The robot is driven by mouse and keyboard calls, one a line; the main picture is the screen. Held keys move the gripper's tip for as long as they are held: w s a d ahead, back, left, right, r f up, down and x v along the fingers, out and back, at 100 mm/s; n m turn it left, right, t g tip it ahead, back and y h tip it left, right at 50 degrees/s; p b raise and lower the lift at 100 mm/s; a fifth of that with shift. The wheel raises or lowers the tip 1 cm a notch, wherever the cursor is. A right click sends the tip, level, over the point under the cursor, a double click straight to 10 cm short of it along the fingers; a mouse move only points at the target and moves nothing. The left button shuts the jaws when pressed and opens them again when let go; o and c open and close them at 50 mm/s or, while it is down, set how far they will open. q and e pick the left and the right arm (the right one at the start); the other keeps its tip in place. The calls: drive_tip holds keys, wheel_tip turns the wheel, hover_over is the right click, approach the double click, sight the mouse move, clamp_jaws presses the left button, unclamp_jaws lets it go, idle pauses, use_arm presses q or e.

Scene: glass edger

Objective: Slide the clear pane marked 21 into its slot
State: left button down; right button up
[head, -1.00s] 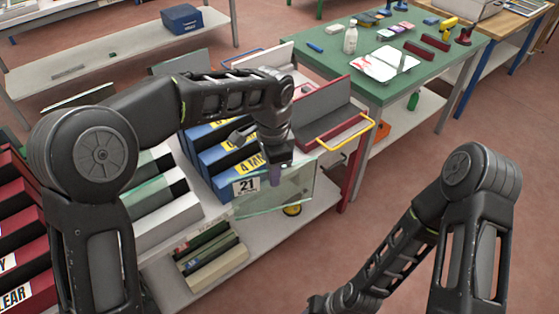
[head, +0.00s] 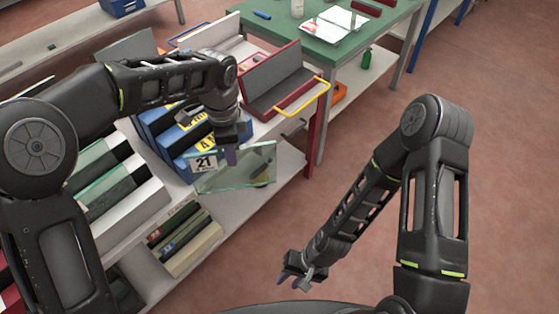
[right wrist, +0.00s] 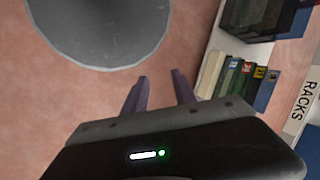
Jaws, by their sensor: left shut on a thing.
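The clear pane (head: 238,178) is a greenish see-through sheet with a white label reading 21 at its upper left corner. My left gripper (head: 232,155) is shut on its upper edge and holds it upright in front of the blue slotted racks (head: 180,135) with yellow labels. The pane overlaps the front of these racks in the head view; whether it touches them I cannot tell. My left arm hides part of the racks. My right gripper (head: 291,281) hangs low over the floor, empty, its two fingers (right wrist: 160,92) apart in the right wrist view.
White racks with dark slots (head: 120,190) stand left of the blue ones. A red rack with a yellow handle (head: 290,98) stands to the right. A green table (head: 350,45) is behind. Floor is clear at right.

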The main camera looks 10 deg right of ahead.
drive_tip(key=w+a+m+g+y, duration=0.2)
drive_tip(key=w+m+y, duration=0.1)
drive_tip(key=w+m, duration=0.2)
drive_tip(key=m+y, duration=0.9)
approach(251, 185)
drive_tip(key=s+d, duration=0.2)
drive_tip(key=s, duration=0.2)
drive_tip(key=shift+t+y, duration=0.6)
drive_tip(key=shift+y, duration=0.2)
drive_tip(key=w+r, duration=0.1)
drive_tip(key=w, duration=0.1)
drive_tip(key=w+r, duration=0.2)
drive_tip(key=shift+d+r, duration=0.1)
drive_tip(key=shift+r, duration=0.15)
drive_tip(key=a, duration=0.8)
drive_tip(key=s+a, duration=0.1)
drive_tip(key=a, duration=0.3)
drive_tip(key=shift+c, duration=0.3)
